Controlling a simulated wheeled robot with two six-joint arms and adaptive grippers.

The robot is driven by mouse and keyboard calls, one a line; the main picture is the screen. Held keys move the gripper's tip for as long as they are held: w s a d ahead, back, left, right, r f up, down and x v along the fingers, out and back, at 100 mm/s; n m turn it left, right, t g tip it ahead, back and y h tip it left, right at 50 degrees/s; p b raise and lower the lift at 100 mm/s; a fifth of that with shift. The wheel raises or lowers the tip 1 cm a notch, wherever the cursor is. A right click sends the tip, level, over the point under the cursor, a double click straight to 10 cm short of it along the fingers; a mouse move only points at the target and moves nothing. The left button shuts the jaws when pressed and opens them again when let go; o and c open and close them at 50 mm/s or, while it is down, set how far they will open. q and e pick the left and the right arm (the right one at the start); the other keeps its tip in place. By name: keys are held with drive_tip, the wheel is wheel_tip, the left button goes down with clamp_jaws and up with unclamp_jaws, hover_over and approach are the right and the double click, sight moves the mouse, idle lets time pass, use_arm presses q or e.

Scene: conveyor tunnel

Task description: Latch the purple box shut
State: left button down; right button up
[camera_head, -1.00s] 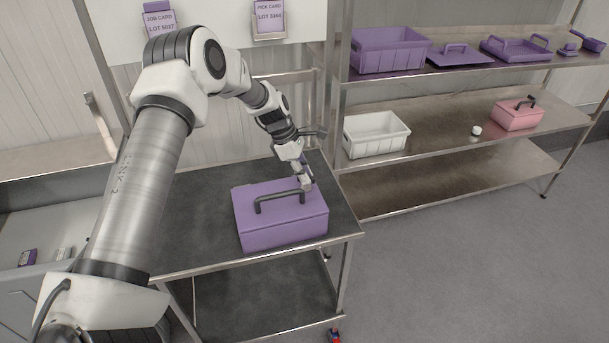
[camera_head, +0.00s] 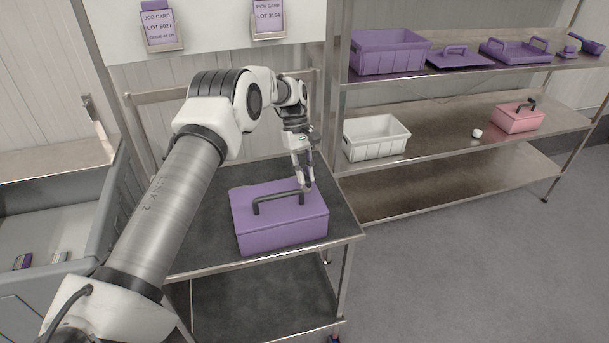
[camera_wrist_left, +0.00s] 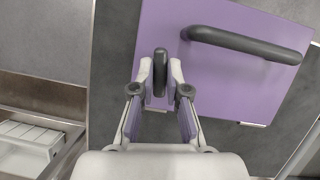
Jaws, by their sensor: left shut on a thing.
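The purple box (camera_head: 282,232) sits on the dark top of a steel table, with its lid down. A black bar handle (camera_head: 278,197) runs along the lid and also shows in the left wrist view (camera_wrist_left: 245,43). My left gripper (camera_head: 305,185) reaches down at the far right side of the box, near the handle's right end. In the left wrist view, my left gripper (camera_wrist_left: 160,80) is shut on a short dark latch (camera_wrist_left: 160,64) at the box's edge. In the head view the fingers hide the latch. My right gripper is not in view.
A grey bin (camera_head: 105,220) stands left of the table. Bare tabletop (camera_head: 205,242) shows left of the box.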

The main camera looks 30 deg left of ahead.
use_arm(q)
drive_tip(key=shift+m+g+y, duration=0.3)
drive_tip(key=shift+m, duration=0.7)
drive_tip(key=c, duration=1.2)
unclamp_jaws()
drive_tip(key=shift+o, duration=0.2)
drive_tip(key=v, duration=0.7)
drive_tip(key=shift+r, duration=0.25)
drive_tip(key=shift+w+a, duration=0.1)
